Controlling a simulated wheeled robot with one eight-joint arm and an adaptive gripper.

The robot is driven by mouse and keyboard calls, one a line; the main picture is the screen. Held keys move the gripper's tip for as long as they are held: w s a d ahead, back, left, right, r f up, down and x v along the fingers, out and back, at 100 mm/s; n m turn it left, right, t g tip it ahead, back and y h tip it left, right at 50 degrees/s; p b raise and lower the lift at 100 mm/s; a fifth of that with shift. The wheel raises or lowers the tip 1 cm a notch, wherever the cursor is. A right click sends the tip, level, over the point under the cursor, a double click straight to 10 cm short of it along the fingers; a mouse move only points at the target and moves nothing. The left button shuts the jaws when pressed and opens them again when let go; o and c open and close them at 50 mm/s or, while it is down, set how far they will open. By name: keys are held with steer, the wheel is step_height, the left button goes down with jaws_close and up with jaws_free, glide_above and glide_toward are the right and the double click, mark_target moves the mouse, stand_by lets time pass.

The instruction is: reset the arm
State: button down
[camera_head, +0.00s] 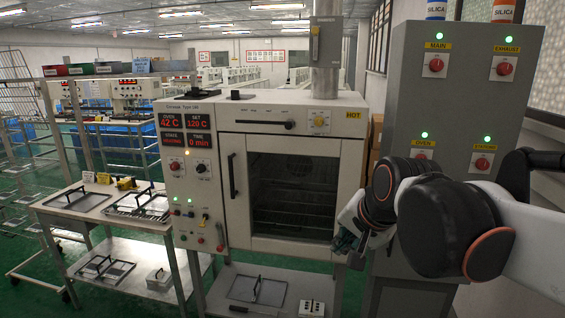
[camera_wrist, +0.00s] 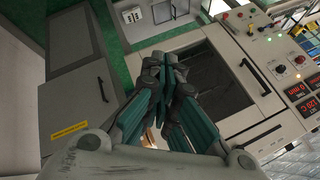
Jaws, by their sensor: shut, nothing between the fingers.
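My arm reaches in from the right in the head view, bent in front of the grey switch cabinet. My gripper (camera_head: 346,243) hangs at the lower right corner of the oven door, partly hidden by my wrist. In the wrist view my gripper (camera_wrist: 165,66) is shut, its fingertips together and nothing between them. The oven (camera_head: 262,112) stands in the middle with its door closed and a dark window (camera_head: 292,190). I cannot tell whether the gripper touches the oven.
The grey cabinet (camera_head: 462,110) with red knobs and green lamps stands close behind my arm. A bench (camera_head: 60,212) with trays is at the left. A low shelf (camera_head: 238,272) under the oven holds a framed tray and a small white block. Green floor shows at the lower left.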

steer(key=s+d+f+n+h+b, duration=0.1)
steer(key=s+d+f+n, duration=0.2)
steer(key=s+f, duration=0.3)
steer(key=s+d+f+n+h+b, duration=0.1)
steer(key=s+d+f+n, duration=0.3)
steer(key=s, duration=0.6)
steer(key=shift+f, duration=0.85)
steer(key=shift+s, duration=0.1)
